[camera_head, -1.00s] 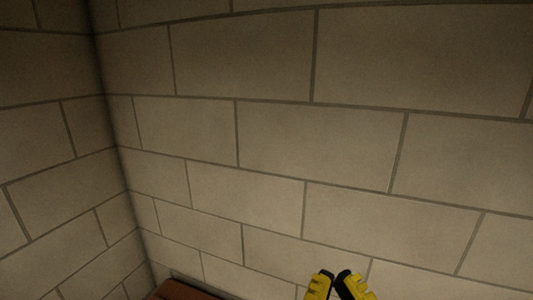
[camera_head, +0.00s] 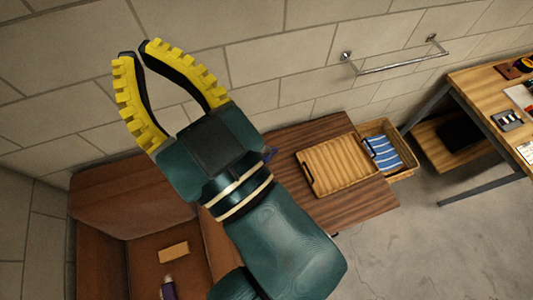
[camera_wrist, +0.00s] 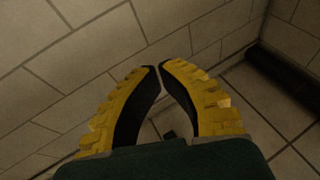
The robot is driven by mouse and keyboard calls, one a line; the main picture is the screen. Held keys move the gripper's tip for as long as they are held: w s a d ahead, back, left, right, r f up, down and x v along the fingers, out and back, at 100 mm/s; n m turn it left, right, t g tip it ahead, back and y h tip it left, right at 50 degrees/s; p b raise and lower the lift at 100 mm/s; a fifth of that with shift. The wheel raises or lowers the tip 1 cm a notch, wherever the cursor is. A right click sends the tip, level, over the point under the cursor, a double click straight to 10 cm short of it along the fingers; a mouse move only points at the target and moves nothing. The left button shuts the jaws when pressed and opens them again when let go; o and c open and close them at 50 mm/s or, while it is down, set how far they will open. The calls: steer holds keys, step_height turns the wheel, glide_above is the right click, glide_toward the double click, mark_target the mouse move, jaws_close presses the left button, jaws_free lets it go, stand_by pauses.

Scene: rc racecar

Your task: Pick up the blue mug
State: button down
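No blue mug can be made out for certain. A small dark blue shape (camera_head: 270,155) shows at the left edge of the wooden side table (camera_head: 355,207), partly hidden behind my arm; I cannot tell what it is. My gripper (camera_head: 138,50) is raised in front of the block wall, with yellow ridged fingers bowed and a narrow gap between their tips. It is empty. In the wrist view my gripper (camera_wrist: 157,68) shows the fingertips close together but apart, with only wall and floor beyond.
A wooden tray (camera_head: 340,165) lies on the side table. Behind it is a basket (camera_head: 403,172) with a blue striped cloth (camera_head: 382,154). A brown armchair (camera_head: 130,205) holds a tan block (camera_head: 173,252) and a dark bottle (camera_head: 168,289). A workbench (camera_head: 480,82) stands right; a metal rail (camera_head: 400,60) is on the wall.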

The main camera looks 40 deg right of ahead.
steer(key=shift+c, duration=0.7)
jaws_free()
